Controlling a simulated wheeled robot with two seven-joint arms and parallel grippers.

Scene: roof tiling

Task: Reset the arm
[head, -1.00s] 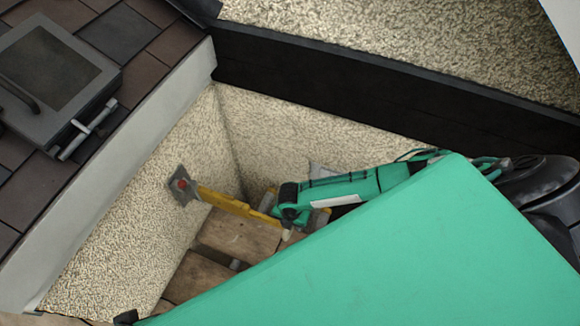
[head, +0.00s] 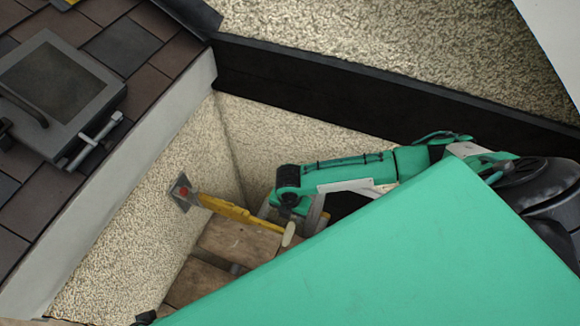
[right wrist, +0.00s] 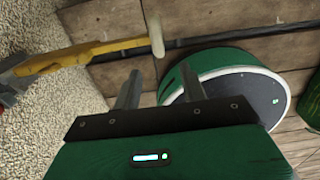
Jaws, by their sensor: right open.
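My right arm, green, reaches in from the right in the head view, with its gripper (head: 291,212) low in the corner between two rough plaster walls. In the right wrist view the two grey fingers (right wrist: 160,88) stand apart with nothing between them. A yellow bar (head: 236,211) with a pale rounded end runs from a metal plate (head: 182,193) with a red knob at the left wall. The yellow bar (right wrist: 75,56) lies beyond the fingers in the wrist view, seemingly apart from them. My left gripper does not show.
Wooden planks (head: 238,240) lie below the bar. A dark-tiled roof (head: 125,48) with a framed hatch (head: 58,85) is at the upper left, edged by a pale board (head: 120,180). A dark beam (head: 380,95) crosses behind my right arm.

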